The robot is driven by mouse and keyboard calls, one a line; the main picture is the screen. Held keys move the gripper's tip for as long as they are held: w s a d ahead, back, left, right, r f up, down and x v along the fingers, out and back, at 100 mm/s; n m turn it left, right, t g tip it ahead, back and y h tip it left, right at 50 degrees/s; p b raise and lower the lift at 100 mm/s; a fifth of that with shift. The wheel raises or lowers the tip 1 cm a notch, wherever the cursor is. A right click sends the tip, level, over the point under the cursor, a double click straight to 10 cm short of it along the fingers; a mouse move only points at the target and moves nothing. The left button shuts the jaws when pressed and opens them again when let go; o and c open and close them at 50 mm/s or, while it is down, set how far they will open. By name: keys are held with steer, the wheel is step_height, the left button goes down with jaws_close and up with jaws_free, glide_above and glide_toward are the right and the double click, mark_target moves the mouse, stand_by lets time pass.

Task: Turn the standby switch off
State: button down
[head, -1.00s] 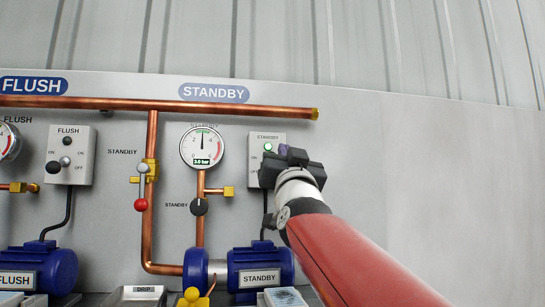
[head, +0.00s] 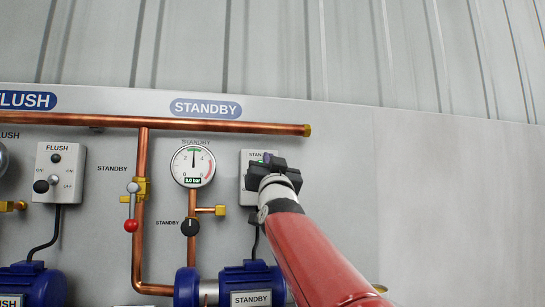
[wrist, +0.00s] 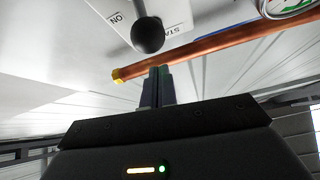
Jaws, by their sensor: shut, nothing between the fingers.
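The white standby switch box (head: 246,178) is on the panel right of the standby gauge, mostly hidden behind my gripper (head: 270,160). A small green spot shows near its top. In the wrist view, the switch box (wrist: 172,12) appears upside down, with part of its "ON" and "STA" lettering. Its lever ends in a black ball knob (wrist: 148,36). My gripper (wrist: 158,72) is shut and empty, its fingertips just below the knob in that picture. I cannot tell whether they touch it, nor which way the lever points.
A copper pipe (head: 220,125) runs across above the box; its brass end also shows in the wrist view (wrist: 118,75). The standby gauge (head: 193,166), black dial (head: 190,227) and red-tipped valve lever (head: 131,225) are to the left. The blue standby pump (head: 240,275) is below. The panel at right is bare.

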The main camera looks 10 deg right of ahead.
steer(key=shift+w+a+f, duration=0.1)
steer(key=shift+w+f, duration=0.15)
steer(key=shift+f, duration=0.75)
steer(key=shift+s+f+t+b, duration=0.1)
steer(key=shift+f+t+b, duration=0.3)
steer(key=shift+b, duration=0.8)
steer(key=shift+f+t+b, duration=0.45)
steer(key=shift+t+b, duration=0.15)
steer(key=shift+b, duration=0.75)
steer(key=shift+s+f+b, duration=1.55)
steer(key=shift+f+b, duration=1.5)
steer(key=shift+f, duration=0.05)
steer(key=s+a+b, duration=0.1)
steer(key=s, duration=1.1)
steer(key=shift+s+a+t+h, duration=0.15)
steer(key=shift+s+t+h, duration=0.05)
steer(key=shift+t+h, duration=0.1)
